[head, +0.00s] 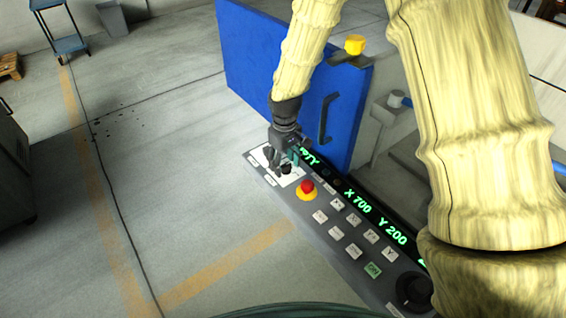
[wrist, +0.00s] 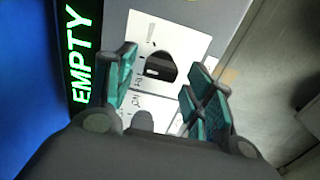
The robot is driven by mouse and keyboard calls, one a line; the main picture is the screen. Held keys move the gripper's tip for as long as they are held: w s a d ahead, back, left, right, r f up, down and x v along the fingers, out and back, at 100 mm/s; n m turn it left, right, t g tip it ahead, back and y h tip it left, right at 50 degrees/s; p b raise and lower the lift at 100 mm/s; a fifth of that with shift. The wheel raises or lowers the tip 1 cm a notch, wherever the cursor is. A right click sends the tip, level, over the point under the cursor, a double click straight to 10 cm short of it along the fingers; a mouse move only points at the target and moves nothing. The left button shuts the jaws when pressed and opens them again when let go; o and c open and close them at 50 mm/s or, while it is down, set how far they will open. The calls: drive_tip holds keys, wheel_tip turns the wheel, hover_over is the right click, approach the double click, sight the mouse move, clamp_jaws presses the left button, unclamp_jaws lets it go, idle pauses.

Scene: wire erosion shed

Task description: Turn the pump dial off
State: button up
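A black dial (wrist: 160,68) sits on a white plate (wrist: 185,45) in the wrist view, with a light mark across it. Small print on the plate is hard to read. My gripper (wrist: 162,66) is open, its teal-padded fingers apart on either side of the dial, with a gap to it. In the head view my gripper (head: 279,168) is over the white plate (head: 261,156) at the far end of the control panel (head: 330,245). There the fingers partly hide the dial (head: 286,169). I cannot read which way it points.
A red stop button on a yellow base (head: 307,189) stands close to the gripper. Several white keys, a green key (head: 373,270) and another black knob (head: 413,290) follow along the panel. A green-lettered display (head: 370,210) and blue door (head: 290,75) lie behind.

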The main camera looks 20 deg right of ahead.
sight(285, 164)
drive_tip(key=shift+r, duration=0.5)
wheel_tip(285, 164, up, 11)
idle(0.4)
drive_tip(key=shift+f, duration=0.1)
idle(0.3)
